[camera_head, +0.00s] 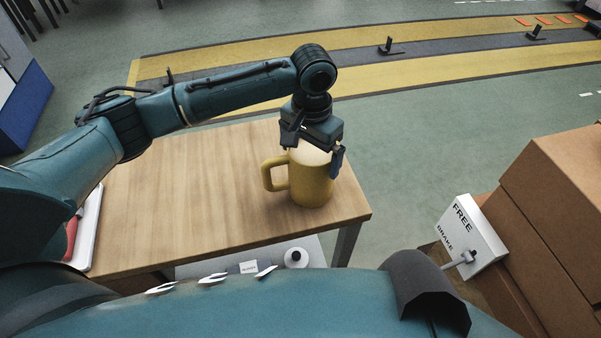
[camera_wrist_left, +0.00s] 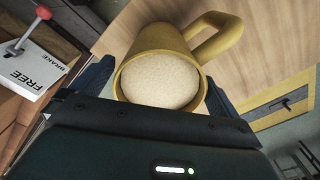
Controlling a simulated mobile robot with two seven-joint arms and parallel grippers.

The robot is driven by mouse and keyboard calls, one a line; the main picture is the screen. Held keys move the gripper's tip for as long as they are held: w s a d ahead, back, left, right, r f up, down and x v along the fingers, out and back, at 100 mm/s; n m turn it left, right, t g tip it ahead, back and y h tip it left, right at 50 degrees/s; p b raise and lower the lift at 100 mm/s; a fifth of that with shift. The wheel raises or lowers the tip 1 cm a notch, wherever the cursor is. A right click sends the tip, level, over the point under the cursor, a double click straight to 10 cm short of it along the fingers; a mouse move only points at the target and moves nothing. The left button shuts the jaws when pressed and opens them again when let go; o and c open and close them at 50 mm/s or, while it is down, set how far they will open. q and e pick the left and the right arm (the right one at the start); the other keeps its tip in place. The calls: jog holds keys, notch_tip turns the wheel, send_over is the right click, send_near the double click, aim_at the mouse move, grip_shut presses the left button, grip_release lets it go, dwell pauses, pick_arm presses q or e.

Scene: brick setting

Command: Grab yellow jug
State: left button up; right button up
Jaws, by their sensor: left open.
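The yellow jug (camera_head: 311,184) stands upright on the wooden table (camera_head: 180,190), near its right end, with its handle pointing left. In the left wrist view the jug (camera_wrist_left: 148,45) shows from above, with a pale, foamy-looking fill inside its rim and the handle at upper right. My left gripper (camera_head: 314,150) is open over the top of the jug. In the left wrist view the fingers of my left gripper (camera_wrist_left: 155,88) stand on either side of the jug's rim. I cannot tell whether they touch it. My right gripper is not in view.
Cardboard boxes (camera_head: 562,190) and a white FREE/BRAKE sign box (camera_head: 472,235) with a lever stand to the right, off the table. A white tray (camera_head: 88,225) with a red item lies at the table's left end. The table's middle is clear.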

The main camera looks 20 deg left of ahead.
aim_at(309, 184)
pick_arm(q)
notch_tip(309, 184, down, 5)
jog(key=shift+a+r, duration=0.1)
jog(key=shift+a, duration=0.05)
jog(key=shift+c, duration=0.6)
jog(key=c, duration=0.7)
